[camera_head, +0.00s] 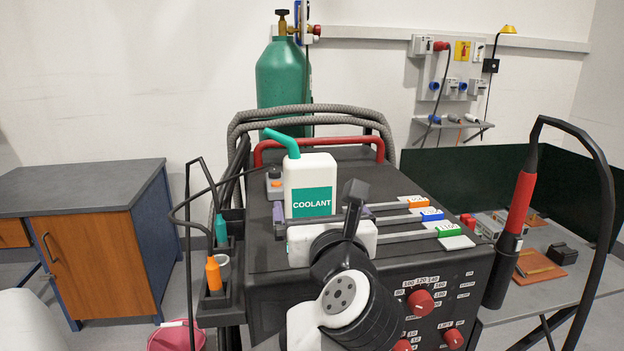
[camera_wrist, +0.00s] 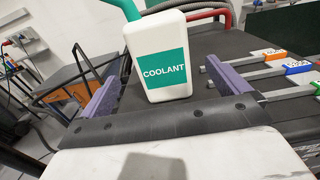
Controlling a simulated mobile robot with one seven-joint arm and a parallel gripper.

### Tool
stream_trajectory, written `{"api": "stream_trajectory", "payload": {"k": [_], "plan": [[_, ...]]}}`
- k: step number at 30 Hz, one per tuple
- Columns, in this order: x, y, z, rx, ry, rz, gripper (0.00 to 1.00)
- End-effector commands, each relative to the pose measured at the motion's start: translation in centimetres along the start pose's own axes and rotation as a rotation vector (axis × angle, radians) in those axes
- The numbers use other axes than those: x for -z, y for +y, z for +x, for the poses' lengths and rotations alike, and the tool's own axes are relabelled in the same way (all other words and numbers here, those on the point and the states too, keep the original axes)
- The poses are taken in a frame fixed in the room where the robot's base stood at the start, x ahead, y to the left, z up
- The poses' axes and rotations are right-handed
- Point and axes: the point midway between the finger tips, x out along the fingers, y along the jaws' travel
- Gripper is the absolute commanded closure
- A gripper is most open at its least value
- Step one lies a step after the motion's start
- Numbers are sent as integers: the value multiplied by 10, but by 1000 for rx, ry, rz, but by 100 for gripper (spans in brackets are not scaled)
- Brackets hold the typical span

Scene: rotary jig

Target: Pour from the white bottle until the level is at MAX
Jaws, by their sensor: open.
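The white bottle (camera_head: 311,172) stands upright on top of the black welding machine (camera_head: 262,255). It has a green label reading COOLANT and a green spout that points up and to the left. In the wrist view the bottle (camera_wrist: 157,85) stands ahead of my gripper (camera_wrist: 166,88), whose purple-padded fingers are apart on either side of its lower part. The fingers do not appear to touch it. In the head view my wrist and arm hide much of the gripper. No MAX mark or liquid level can be made out.
Grey bars with orange (camera_head: 415,202), blue and green tags lie right of the bottle. A red handle (camera_head: 268,146) and grey hoses (camera_head: 240,120) curve behind it. An orange connector (camera_head: 213,272) sits in the left side tray.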

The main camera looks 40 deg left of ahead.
Motion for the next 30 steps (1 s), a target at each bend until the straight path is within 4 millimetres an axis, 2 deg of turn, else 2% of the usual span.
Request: {"api": "stream_trajectory", "payload": {"k": [3,7,14,24,30], "plan": [[-1,0,24,-1,4,-3,0],[-1,0,46,0,2,-2,0],[-1,0,63,1,0,-2,0],[-1,0,108,1,1,-2,0],[0,0,111,3,-2,-2,0]]}}
